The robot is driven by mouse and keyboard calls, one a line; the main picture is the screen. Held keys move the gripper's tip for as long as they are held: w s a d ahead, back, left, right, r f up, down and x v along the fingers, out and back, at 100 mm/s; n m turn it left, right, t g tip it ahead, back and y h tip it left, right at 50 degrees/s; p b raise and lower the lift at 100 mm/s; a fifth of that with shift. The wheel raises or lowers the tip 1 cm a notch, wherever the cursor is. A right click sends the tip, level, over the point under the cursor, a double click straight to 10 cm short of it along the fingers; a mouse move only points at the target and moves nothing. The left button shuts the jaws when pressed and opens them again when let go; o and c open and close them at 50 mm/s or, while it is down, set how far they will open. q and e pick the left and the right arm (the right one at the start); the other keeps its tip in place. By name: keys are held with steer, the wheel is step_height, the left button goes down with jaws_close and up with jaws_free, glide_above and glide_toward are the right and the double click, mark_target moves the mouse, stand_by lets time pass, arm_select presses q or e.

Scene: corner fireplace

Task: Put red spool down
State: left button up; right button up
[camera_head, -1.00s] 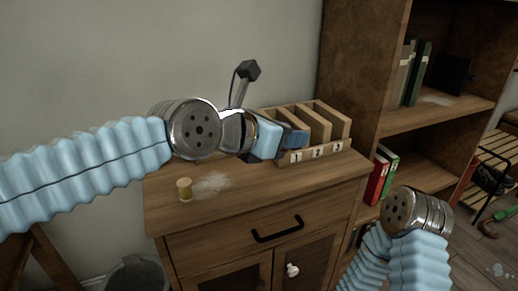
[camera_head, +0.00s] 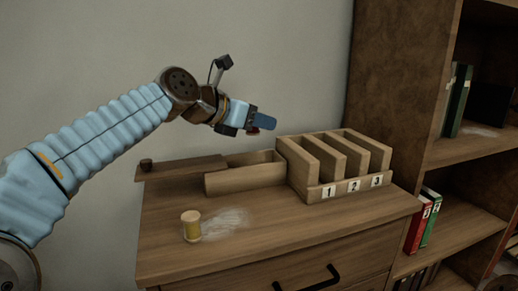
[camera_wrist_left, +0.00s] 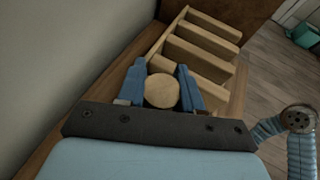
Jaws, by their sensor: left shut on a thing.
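My left gripper (camera_head: 262,124) is shut on the red spool and holds it in the air above the cabinet top. In the head view only a small dark red part of the spool (camera_head: 253,130) shows below the fingers. In the left wrist view the round, pale wooden end of the spool (camera_wrist_left: 162,91) sits between the two blue fingers. The wooden rack (camera_head: 314,194) with slots numbered 1, 2 and 3 stands on the cabinet to the right of and below the gripper. My right gripper is not in view.
A yellow spool (camera_head: 192,229) stands upright near the cabinet's front left, beside a pale dusty patch (camera_head: 224,222). A long, low wooden box (camera_head: 245,181) lies left of the rack. A tall bookshelf (camera_head: 395,110) stands at the right. The front middle of the cabinet top is clear.

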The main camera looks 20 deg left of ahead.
arm_select(q)
steer(key=f, duration=0.2)
steer(key=w+f+b, duration=0.1)
steer(key=f, duration=0.1)
steer(key=w+f+b, duration=0.1)
steer(key=f, duration=0.1)
steer(key=shift+w+a, duration=0.25)
steer(key=shift+a, duration=0.15)
steer(key=shift+f, duration=0.2)
steer(key=shift+r, duration=0.1)
steer(key=shift+f, duration=0.6)
steer(key=o, duration=1)
steer(key=shift+r, duration=0.2)
steer(key=v, duration=0.4)
steer(key=p+v, duration=0.1)
steer(key=v, duration=0.7)
steer(key=shift+r+p, duration=0.3)
steer(key=shift+p, duration=0.05)
